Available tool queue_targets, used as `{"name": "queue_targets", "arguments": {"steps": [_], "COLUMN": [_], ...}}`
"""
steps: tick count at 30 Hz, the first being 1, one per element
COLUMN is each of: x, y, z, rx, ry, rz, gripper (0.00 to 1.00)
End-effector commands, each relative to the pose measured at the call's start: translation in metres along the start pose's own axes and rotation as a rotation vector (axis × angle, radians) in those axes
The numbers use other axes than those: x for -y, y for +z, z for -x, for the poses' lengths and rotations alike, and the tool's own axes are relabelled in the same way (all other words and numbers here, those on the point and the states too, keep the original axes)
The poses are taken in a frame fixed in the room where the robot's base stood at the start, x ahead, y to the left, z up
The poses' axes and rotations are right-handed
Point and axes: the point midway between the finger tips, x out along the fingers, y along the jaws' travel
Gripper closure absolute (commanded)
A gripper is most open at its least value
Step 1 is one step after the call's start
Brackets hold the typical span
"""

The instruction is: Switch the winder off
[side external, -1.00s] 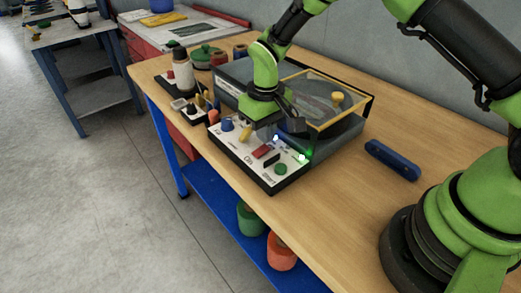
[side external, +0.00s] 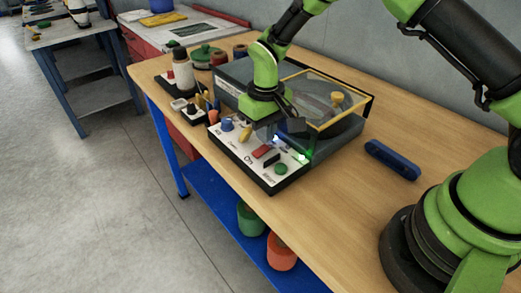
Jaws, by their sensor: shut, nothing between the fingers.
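The winder (side external: 232,82) is a grey box with a clear, yellow-framed lid on the wooden bench. Its white control panel (side external: 236,150) faces the front and carries a blue knob (side external: 227,125), a yellow lever (side external: 246,134), a red rocker switch (side external: 262,151), a black switch (side external: 271,160) and a green button (side external: 281,169). A blue-white light and a green light glow at the panel's right edge. My gripper (side external: 271,138) is shut and empty, pointing down over the back of the panel, near the red rocker. I cannot tell whether it touches anything.
A blue bar-shaped object (side external: 392,160) lies on the bench to the right.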

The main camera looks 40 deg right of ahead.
Motion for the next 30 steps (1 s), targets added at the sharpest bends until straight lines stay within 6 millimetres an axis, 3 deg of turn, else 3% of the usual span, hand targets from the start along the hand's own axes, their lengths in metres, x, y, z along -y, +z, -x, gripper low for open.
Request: {"name": "queue_targets", "arguments": {"steps": [30], "x": [0.0], "y": [0.0], "z": [-0.012], "rx": [0.0], "ry": [0.0], "rz": [0.0], "gripper": [1.0]}}
